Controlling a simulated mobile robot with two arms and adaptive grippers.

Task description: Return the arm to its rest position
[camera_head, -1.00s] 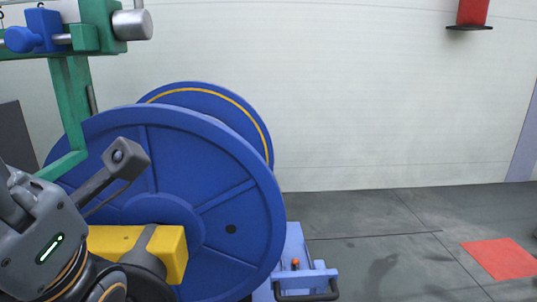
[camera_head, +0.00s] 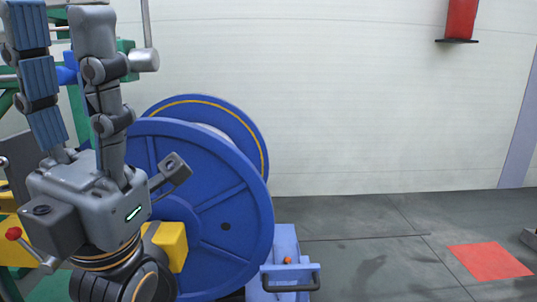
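My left gripper (camera_head: 60,25) stands upright at the left of the head view, fingers pointing up. Its two jointed fingers are apart, with nothing seen between them. Its grey body and wrist cover part of a large blue reel (camera_head: 225,200) and of the green frame behind. My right gripper is not in view.
A yellow block (camera_head: 171,245) sits in front of the reel, beside my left wrist. A red-knobbed lever (camera_head: 14,233) shows at far left. A blue base with a handle (camera_head: 290,280) stands right of the reel. The grey floor (camera_head: 370,240) is open, with a red floor patch (camera_head: 490,262).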

